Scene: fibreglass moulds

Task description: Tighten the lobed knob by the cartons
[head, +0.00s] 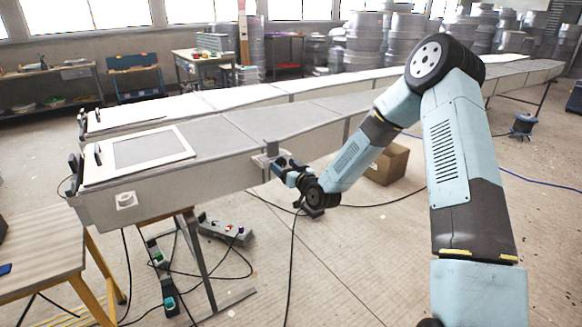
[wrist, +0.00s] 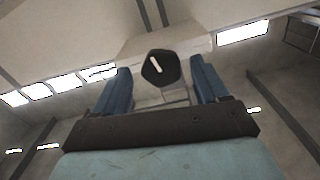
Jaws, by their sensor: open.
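The lobed knob (wrist: 161,68) is dark with a short white mark, and it faces the wrist camera in front of a pale block. My gripper (wrist: 161,82) is open, with one blue finger on each side of the knob and a visible gap to each. I cannot tell how far the fingertips reach along it. The knob is not clear there. A brown carton (head: 393,164) stands on the floor behind my forearm.
A control box (head: 225,232) with buttons and several cables lie on the floor below the mould. A wooden bench (head: 35,245) stands at the left. Floor right of the mould's legs is mostly open, crossed by cables.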

